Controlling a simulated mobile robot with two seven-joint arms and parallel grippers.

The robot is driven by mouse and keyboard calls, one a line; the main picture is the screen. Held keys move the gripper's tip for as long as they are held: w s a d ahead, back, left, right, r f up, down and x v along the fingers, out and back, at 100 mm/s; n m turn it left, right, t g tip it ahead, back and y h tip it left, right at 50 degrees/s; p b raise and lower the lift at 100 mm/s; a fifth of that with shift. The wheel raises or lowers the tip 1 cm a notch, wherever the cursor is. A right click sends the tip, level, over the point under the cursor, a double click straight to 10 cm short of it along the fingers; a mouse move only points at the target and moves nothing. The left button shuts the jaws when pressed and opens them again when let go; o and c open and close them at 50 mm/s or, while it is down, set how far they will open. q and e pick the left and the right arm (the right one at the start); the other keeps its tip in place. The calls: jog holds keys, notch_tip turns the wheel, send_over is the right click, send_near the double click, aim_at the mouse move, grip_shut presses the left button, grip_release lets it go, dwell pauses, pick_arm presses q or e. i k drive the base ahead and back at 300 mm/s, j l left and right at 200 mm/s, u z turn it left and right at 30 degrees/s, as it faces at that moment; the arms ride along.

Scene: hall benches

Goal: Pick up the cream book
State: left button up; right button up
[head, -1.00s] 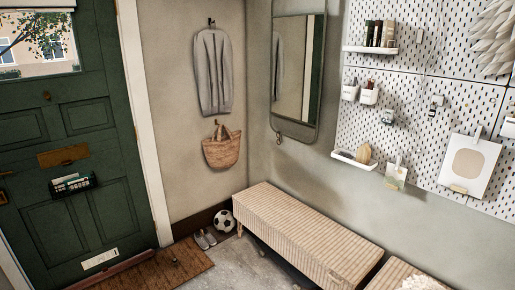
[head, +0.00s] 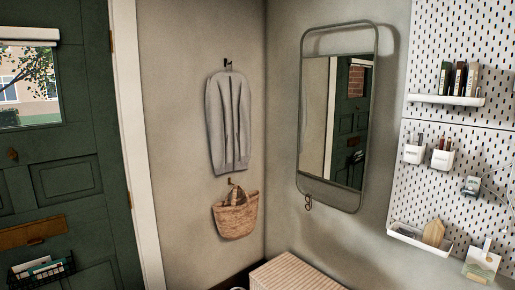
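Several books (head: 459,78) stand upright on a small white shelf (head: 447,100) on the pegboard at the upper right of the head view. Most of their spines look dark, with lighter page edges or a pale strip between them. Neither of my grippers is in view.
Below the shelf hang two white cups (head: 442,157) and a lower white tray (head: 420,240). A mirror (head: 335,120) hangs left of the pegboard. A bench (head: 295,273) stands below it. A green door (head: 60,170) is at left.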

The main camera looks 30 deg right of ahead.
aim_at(474, 66)
jog(key=i+z, duration=0.45)
jog(key=i, duration=0.2)
jog(key=i+j+z, duration=0.25)
jog(key=i+z, duration=0.25)
jog(key=i, duration=0.1)
